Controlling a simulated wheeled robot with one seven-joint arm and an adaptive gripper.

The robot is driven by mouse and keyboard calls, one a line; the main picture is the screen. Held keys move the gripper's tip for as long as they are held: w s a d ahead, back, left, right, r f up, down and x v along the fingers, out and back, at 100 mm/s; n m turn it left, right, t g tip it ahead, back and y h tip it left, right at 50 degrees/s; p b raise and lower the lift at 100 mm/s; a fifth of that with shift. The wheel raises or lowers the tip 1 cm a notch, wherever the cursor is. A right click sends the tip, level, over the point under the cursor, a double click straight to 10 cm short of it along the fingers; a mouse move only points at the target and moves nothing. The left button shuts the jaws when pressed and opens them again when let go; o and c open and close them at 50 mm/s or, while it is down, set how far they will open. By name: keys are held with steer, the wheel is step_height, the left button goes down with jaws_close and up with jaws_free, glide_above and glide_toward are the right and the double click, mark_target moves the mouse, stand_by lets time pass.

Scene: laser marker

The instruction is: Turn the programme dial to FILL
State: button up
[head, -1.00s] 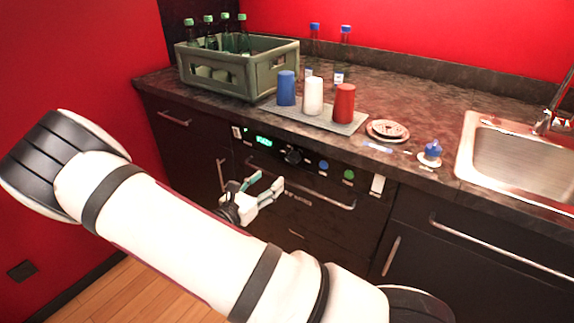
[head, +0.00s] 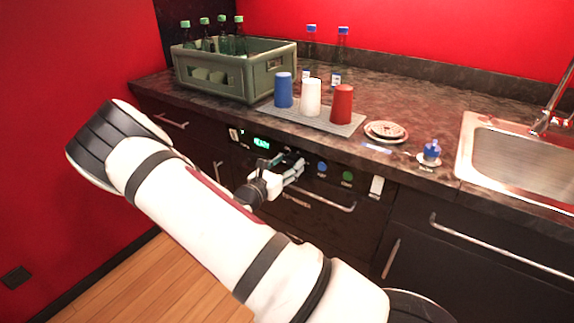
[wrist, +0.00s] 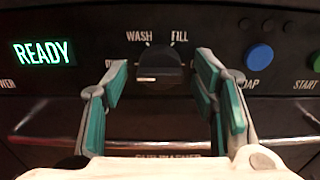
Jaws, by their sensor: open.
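The programme dial (wrist: 160,66) is a black knob on the dark front panel, centred between my open fingers in the wrist view. The label WASH is above it to the left and FILL above it to the right. In the head view my gripper (head: 285,168) hides the dial.
A green READY display (wrist: 43,53) is left of the dial. A blue button (wrist: 259,57) and a green START button (head: 347,176) are to the right. A handle bar (head: 325,203) runs below. Cups, a crate (head: 215,77) and a sink stand on the counter above.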

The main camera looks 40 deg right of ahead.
steer(key=c, duration=1.2)
steer(key=shift+o, duration=0.2)
